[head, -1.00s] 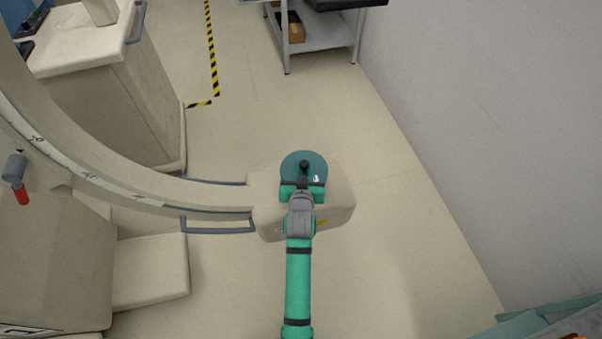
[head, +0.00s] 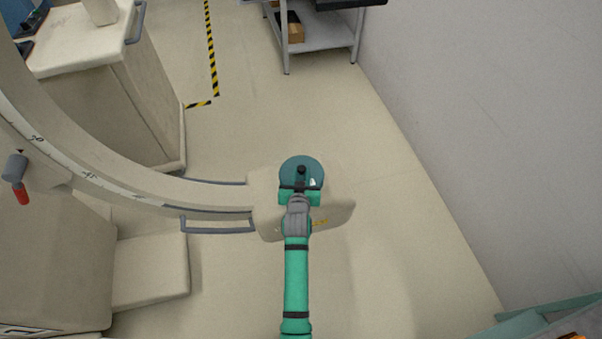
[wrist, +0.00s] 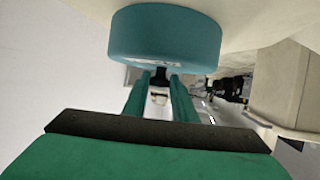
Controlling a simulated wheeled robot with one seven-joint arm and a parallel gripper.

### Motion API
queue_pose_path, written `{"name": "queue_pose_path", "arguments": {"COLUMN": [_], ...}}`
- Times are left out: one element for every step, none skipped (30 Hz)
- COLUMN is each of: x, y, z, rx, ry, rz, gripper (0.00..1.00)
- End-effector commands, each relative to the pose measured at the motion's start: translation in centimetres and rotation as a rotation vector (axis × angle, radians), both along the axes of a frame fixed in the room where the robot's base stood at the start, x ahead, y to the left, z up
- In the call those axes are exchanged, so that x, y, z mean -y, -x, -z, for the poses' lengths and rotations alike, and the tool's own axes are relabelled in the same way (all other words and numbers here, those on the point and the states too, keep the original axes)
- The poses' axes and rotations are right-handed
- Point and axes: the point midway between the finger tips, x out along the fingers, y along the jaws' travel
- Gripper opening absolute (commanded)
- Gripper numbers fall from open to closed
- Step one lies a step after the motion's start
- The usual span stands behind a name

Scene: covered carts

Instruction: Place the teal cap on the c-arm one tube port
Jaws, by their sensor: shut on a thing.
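The teal cap (head: 301,168) is a round disc with a dark knob at its middle. My gripper (head: 300,190) is shut on the knob. In the wrist view the cap (wrist: 165,38) is close in front of my gripper (wrist: 160,76), whose fingers close on the dark stem. A beige surface shows just beyond the cap there. In the head view the cap overlaps the beige tube housing (head: 266,212) at the end of the curved c-arm (head: 130,185). The port itself is hidden. I cannot tell whether the cap touches the housing.
Grey rails (head: 218,230) run beside the c-arm end. A beige cart (head: 115,110) stands at upper left, and a metal shelf cart (head: 320,38) at the top. A wall (head: 490,120) bounds the right side. The floor between is clear.

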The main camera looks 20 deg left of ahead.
Motion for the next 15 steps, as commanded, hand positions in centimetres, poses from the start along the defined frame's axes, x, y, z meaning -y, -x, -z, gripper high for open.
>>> {"name": "queue_pose_path", "arguments": {"x": [0.02, 0.02, 0.02, 0.02, 0.02, 0.02, 0.02, 0.02, 0.02, 0.02, 0.02, 0.02, 0.01, 0.01, 0.14], "y": [0.00, 0.01, 0.01, 0.01, 0.01, 0.01, 0.01, 0.00, 0.00, 0.00, 0.00, 0.00, 0.00, 0.03, 0.41], "z": [0.04, 0.03, 0.03, 0.03, 0.03, 0.03, 0.03, 0.02, 0.02, 0.02, -0.01, -0.10, -0.23, -0.38, -0.39], "rx": [0.000, 0.000, 0.000, 0.000, 0.000, 0.000, 0.000, 0.000, 0.000, 0.000, 0.000, 0.000, 0.001, 0.001, 0.000], "ry": [0.000, 0.000, 0.000, 0.000, 0.000, 0.000, 0.000, 0.000, 0.000, 0.000, 0.000, 0.000, 0.000, 0.000, 0.000], "rz": [0.000, 0.000, 0.000, 0.000, 0.000, 0.000, 0.000, 0.000, 0.000, 0.000, 0.000, 0.000, 0.000, 0.000, 0.000], "gripper": [0.32, 0.39, 0.43, 0.43, 0.43, 0.43, 0.43, 0.43, 0.43, 0.43, 0.43, 0.43, 0.43, 0.43, 0.43]}}
